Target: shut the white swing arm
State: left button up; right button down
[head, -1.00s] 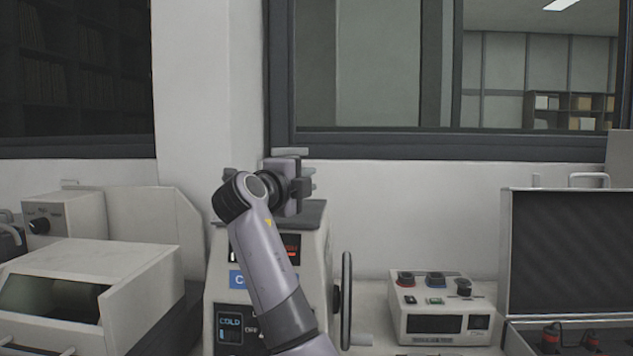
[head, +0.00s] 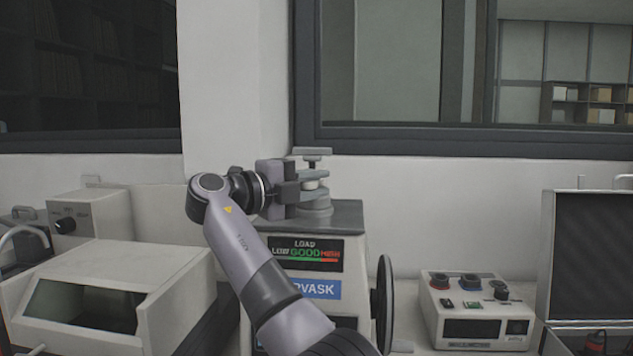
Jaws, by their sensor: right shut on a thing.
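The mounting press (head: 345,225) stands in the middle of the head view, with a grey post and a T-shaped top (head: 312,152) above its housing. The white swing arm (head: 312,175) shows only as a small pale part beside my right gripper (head: 298,190). My right gripper is shut on it at the left of the press top, and its dark jaws hide much of the arm. How far the swing arm stands open is hard to tell. My left gripper is out of view.
A black handwheel (head: 384,300) is on the press's right side. A white control box (head: 475,310) and an open dark case (head: 595,255) stand further right. A pale cabinet machine (head: 105,285) stands at the left. A wall and window are behind.

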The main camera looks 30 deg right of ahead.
jog(key=c, duration=1.1)
grip_release()
jog(key=shift+w+a, duration=0.1)
jog(key=a, duration=0.4)
jog(key=a+b, duration=0.1)
jog(key=a, duration=0.2)
jog(key=shift+s, duration=0.3)
